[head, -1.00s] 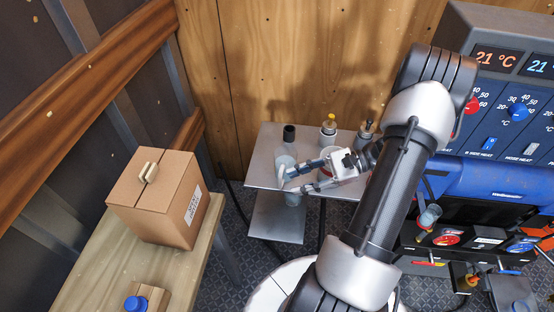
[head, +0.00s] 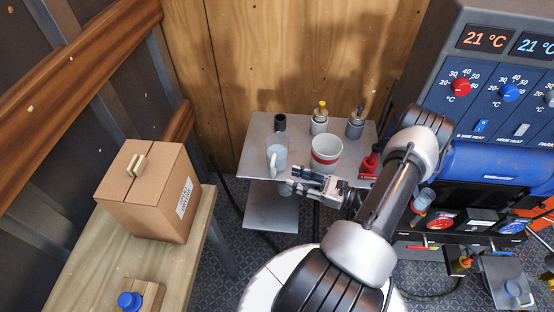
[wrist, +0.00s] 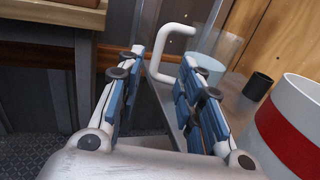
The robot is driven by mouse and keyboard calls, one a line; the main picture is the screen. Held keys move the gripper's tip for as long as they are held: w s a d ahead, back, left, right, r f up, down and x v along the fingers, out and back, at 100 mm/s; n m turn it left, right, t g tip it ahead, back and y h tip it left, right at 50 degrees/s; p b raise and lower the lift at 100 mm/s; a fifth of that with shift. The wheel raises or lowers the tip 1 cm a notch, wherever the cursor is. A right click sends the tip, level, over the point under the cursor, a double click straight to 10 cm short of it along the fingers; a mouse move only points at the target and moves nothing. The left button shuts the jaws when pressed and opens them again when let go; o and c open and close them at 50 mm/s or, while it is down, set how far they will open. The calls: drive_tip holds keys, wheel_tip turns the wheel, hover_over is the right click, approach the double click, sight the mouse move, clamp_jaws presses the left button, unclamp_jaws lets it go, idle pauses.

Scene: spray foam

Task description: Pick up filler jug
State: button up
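The filler jug (head: 278,148) is a clear vessel with pale contents and a white handle. It stands upright at the front left of the small metal table (head: 257,138). In the wrist view its white handle (wrist: 154,66) shows between and beyond the fingertips, with the clear wall behind it. My gripper (head: 288,181) is just in front of the jug, at the table's front edge. Its blue-padded fingers (wrist: 163,65) are spread with nothing clamped between them. Whether a finger touches the handle cannot be told.
A white cup with a red band (head: 326,153) stands close right of the jug. A black cup (head: 280,123), a yellow-topped bottle (head: 319,119), a grey bottle (head: 355,125) and a red container (head: 369,162) are also on the table. A cardboard box (head: 150,195) is at left.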

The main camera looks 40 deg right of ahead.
sight(272, 176)
drive_tip(key=b+x, duration=0.1)
drive_tip(key=x, duration=0.7)
drive_tip(key=shift+w+a+b, duration=0.2)
drive_tip(key=shift+a+b, duration=0.05)
drive_tip(key=shift+b, duration=0.1)
drive_tip(key=shift+c, duration=0.3)
clamp_jaws()
